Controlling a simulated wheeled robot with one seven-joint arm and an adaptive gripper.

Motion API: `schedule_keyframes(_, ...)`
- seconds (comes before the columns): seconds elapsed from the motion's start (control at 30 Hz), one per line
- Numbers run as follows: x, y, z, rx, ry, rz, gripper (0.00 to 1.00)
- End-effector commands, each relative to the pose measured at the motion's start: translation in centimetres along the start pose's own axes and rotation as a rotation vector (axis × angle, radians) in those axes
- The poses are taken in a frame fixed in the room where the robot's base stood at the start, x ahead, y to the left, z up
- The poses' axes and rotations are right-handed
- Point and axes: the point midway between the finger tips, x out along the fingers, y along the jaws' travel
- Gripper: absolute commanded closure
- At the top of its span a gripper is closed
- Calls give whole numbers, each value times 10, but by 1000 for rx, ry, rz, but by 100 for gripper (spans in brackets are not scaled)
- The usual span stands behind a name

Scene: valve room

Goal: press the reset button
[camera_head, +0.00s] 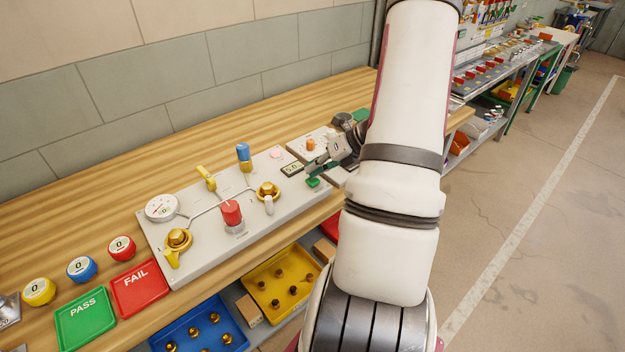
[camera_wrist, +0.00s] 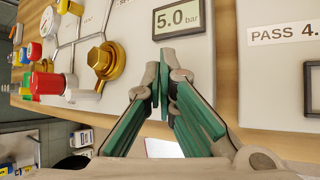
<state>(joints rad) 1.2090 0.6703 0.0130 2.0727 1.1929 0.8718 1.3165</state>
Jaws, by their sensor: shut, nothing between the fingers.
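The reset button cannot be made out for certain in either view. A bright green piece (camera_head: 313,183) shows at the front right of the grey valve board (camera_head: 205,215); I cannot tell whether it is a button or part of my finger. My gripper (camera_head: 312,169) is low over the right end of the board, beside the pressure display (camera_head: 291,169). In the wrist view my gripper (camera_wrist: 163,88) has its fingertips together and empty, just below the display reading 5.0 bar (camera_wrist: 179,20). The fingers hide the board behind them.
The board carries a gauge (camera_head: 161,207), a red knob (camera_head: 231,212), a blue knob (camera_head: 243,152) and brass valves (camera_head: 178,240). A pale pink round part (camera_head: 276,153) sits behind the display. A second panel (camera_wrist: 275,75) lies to the right. Green and red trays (camera_head: 139,287) lie left.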

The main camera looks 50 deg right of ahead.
Motion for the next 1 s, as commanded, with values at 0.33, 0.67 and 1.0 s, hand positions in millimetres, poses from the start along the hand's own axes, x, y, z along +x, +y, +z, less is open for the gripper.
schedule_keyframes(0.33,3,-2,-2,1,0,0,100)
schedule_keyframes(0.67,6,-4,-4,1,0,0,100)
schedule_keyframes(1.0,7,-5,-5,1,1,1,100)
